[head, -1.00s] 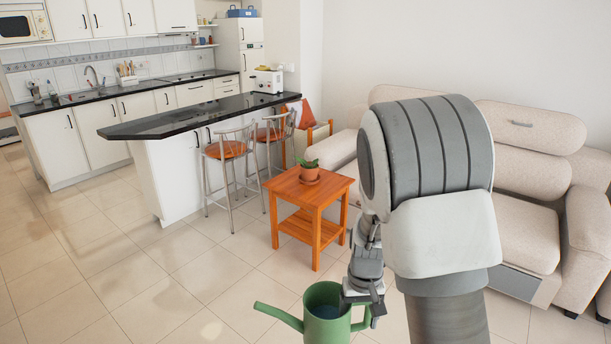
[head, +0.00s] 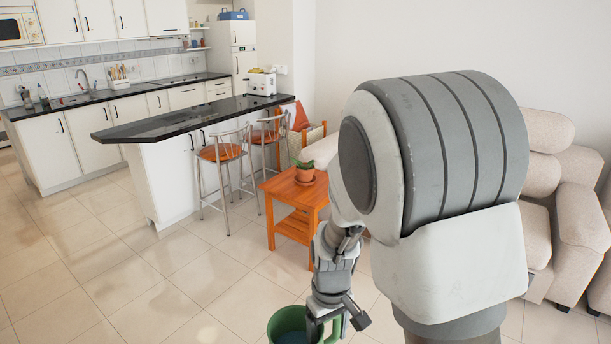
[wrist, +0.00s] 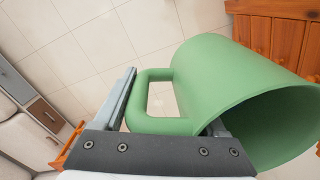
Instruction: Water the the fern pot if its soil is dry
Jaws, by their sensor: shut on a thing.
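A green watering can (head: 288,322) is at the bottom edge of the head view, cut off below, with dark bluish content, probably water, inside. My gripper (head: 337,315) is shut on its handle, at the can's right side. In the wrist view the can (wrist: 240,75) has its wide opening facing the lower right, and its handle loop lies between my fingers (wrist: 168,112). A small potted green plant (head: 304,166), probably the fern pot, stands upright on a wooden side table (head: 285,188), beyond and apart from the can. Its soil is too small to judge.
Two bar stools (head: 222,153) stand left of the side table by a black-topped counter (head: 180,119). Beige sofa seats (head: 580,225) are on the right, partly hidden by my arm. Tiled floor (head: 120,270) is clear at the left and front.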

